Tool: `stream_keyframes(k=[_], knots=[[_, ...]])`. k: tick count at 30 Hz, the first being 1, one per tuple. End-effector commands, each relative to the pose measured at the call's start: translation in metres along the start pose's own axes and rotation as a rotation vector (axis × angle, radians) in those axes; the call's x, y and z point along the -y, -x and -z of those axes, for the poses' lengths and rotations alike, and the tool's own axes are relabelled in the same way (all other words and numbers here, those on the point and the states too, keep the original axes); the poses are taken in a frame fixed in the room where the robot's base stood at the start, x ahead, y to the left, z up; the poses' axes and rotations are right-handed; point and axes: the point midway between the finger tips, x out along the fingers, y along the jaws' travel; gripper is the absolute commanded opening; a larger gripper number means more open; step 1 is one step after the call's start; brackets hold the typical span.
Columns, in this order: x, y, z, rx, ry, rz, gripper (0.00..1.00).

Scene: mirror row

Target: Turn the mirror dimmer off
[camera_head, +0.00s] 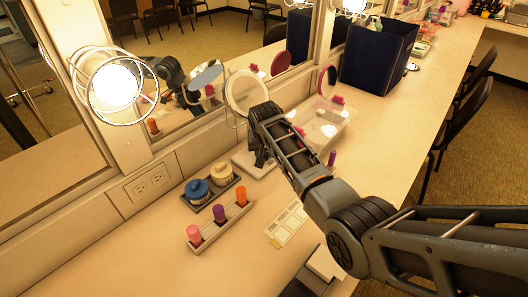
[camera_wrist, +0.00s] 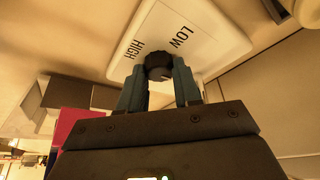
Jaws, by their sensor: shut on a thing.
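The mirror dimmer is a dark round knob (camera_wrist: 159,61) on a cream base plate (camera_wrist: 196,28) marked LOW and HIGH in the wrist view. My gripper (camera_wrist: 160,82) has its two fingers shut on the knob, one on each side. In the head view my gripper (camera_head: 260,160) reaches down at the white mirror base (camera_head: 241,163), below the round white-rimmed mirror (camera_head: 246,91). The knob is hidden there behind my gripper. The knob's pointer cannot be made out.
A caged bulb (camera_head: 116,84) glows on the wall at left. A tray with blue (camera_head: 198,189) and cream jars and a rack of capped sticks (camera_head: 219,216) stand left of my arm. A clear organizer (camera_head: 325,120) and dark blue bin (camera_head: 378,57) stand beyond it.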

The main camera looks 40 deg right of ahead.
Motion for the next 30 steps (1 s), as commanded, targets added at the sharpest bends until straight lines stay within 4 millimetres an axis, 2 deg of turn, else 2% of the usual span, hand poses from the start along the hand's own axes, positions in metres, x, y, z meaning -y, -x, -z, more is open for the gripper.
stream_keyframes(k=[8,9,16,25,30], knots=[[0.0,0.001,0.001,-0.002,-0.001,0.001,0.02],[0.0,0.001,0.001,-0.002,-0.001,0.001,0.35],[0.0,0.0,0.001,-0.001,0.0,0.001,0.57],[0.0,0.002,0.0,-0.001,0.001,0.001,0.58],[0.0,0.017,0.0,-0.002,0.001,0.001,0.58]])
